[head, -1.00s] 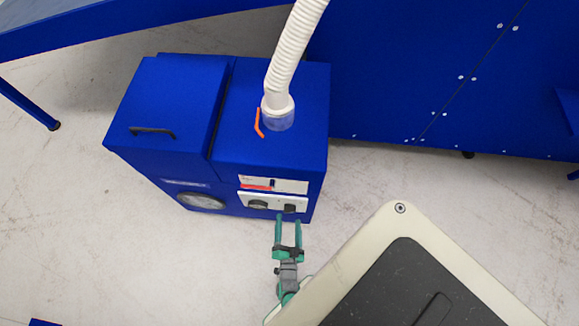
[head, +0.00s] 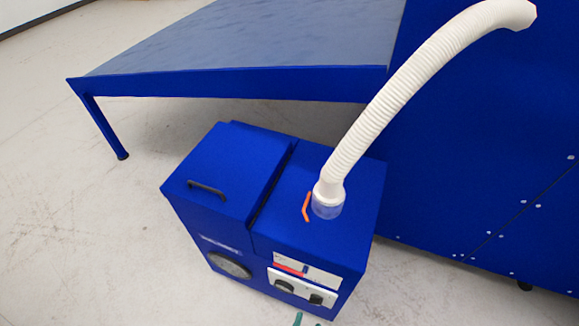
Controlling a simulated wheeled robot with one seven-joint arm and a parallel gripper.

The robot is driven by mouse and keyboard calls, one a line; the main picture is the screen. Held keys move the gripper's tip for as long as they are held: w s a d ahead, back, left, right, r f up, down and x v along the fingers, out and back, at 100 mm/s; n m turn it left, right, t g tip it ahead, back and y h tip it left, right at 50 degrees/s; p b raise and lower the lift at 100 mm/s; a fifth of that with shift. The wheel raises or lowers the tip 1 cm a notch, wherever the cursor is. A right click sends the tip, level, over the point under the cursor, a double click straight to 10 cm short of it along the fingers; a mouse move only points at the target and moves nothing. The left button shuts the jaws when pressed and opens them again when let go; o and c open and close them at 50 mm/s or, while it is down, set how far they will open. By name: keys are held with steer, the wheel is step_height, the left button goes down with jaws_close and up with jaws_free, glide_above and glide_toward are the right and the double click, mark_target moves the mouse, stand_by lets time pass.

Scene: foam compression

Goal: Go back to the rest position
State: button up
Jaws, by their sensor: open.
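My gripper (head: 298,319) shows only as a small green tip at the bottom edge of the head view, just below the control panel of the blue machine (head: 225,180). The rest of my gripper and arm is out of view. No object shows at the visible tip. The panel (head: 302,287) on the machine's front has dark knobs, with a red-and-white label above it.
A white ribbed hose (head: 410,80) rises from the machine's top beside an orange lever (head: 307,207). A blue-framed table (head: 240,80) stands behind, with a leg at left. A large blue panel (head: 480,150) fills the right. Open floor (head: 90,240) lies left.

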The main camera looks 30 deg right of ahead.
steer(key=s+a+r+n+t+y, duration=0.1)
steer(key=a+r+n+y, duration=0.3)
steer(key=r, duration=0.9)
steer(key=s+a+r+n+t+y, duration=0.1)
steer(key=s+a+r+n+y, duration=0.2)
steer(key=a+r+n, duration=0.4)
steer(key=s+a+r+n+t+y, duration=0.1)
steer(key=s+a+r+n+y, duration=0.2)
steer(key=r, duration=1.8)
steer(key=a+n+y, duration=0.1)
steer(key=a+n, duration=0.2)
steer(key=shift+a+y, duration=0.3)
